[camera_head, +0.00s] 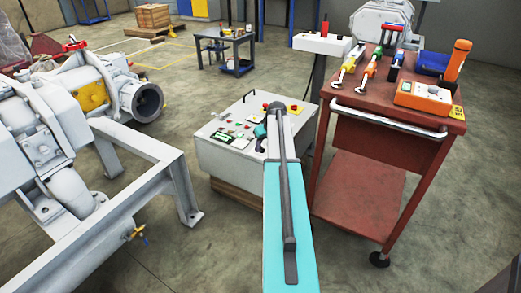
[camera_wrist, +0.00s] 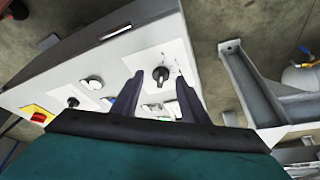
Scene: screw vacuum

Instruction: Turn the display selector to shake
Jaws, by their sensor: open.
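A black selector knob (camera_wrist: 160,76) sits on a pale square plate on the control panel, in the wrist view. My gripper (camera_wrist: 158,82) is open, with its two dark fingers on either side of the knob in the picture. I cannot tell whether they touch it or how far above it they are. The knob's labels are too small to read. In the head view the white control box (camera_head: 222,158) stands beyond my arm, with my gripper (camera_head: 261,134) over its panel. My arm hides part of the panel there.
A second black knob (camera_wrist: 72,102), a white button (camera_wrist: 92,83) and a red-and-yellow emergency stop (camera_wrist: 38,114) are nearby on the panel. A red tool cart (camera_head: 368,190) stands close on the right. A grey metal frame (camera_head: 150,150) stands on the left.

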